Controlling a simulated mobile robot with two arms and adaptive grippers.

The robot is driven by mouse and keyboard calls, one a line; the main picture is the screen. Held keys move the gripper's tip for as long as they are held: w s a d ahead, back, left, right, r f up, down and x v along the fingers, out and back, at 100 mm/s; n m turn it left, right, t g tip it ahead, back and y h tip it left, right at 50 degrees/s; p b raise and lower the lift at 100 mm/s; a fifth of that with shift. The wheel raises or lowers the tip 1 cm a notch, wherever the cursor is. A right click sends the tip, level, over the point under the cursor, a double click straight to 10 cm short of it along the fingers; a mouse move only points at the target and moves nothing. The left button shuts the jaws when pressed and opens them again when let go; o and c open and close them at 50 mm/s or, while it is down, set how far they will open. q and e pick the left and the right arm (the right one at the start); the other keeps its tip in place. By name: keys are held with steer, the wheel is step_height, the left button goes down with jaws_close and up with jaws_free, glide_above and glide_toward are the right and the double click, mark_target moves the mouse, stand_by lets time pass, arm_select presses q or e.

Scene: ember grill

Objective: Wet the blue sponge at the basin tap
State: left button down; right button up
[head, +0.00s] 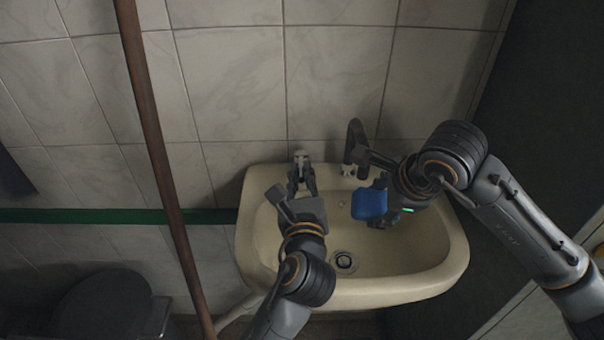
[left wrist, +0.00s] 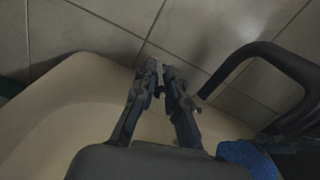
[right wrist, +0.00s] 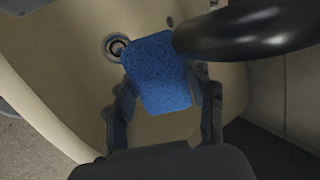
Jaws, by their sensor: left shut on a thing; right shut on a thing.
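The blue sponge (head: 369,204) is held over the basin (head: 262,255), clear of its floor. My right gripper (head: 378,200) is shut on the sponge, one finger on each side in the right wrist view (right wrist: 160,80). The dark tap spout (head: 358,140) reaches over the basin from the back rim; in the right wrist view its tube (right wrist: 250,28) passes close above the sponge. My left gripper (head: 301,172) is shut on the left tap handle (head: 300,154) at the back rim; its fingers cover most of it. No running water is visible.
The drain (head: 344,262) is open to view. A brown pole (head: 160,160) stands left of the basin. A tiled wall (head: 240,90) closes the back.

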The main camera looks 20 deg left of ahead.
arm_select(q)
steer(key=shift+s+a+m+t+h, duration=0.1)
steer(key=shift+a+m+t+h, duration=0.3)
steer(key=shift+m+h, duration=0.6)
steer(key=shift+s+a+m+t+h, duration=0.1)
steer(key=shift+a+m+h, duration=0.5)
steer(key=shift+h, duration=0.8)
steer(key=c, duration=1.4)
jaws_free()
steer(key=shift+s+d, duration=0.15)
steer(key=shift+s, duration=1.7)
steer(key=shift+s+d, duration=0.1)
steer(key=shift+s, duration=1.75)
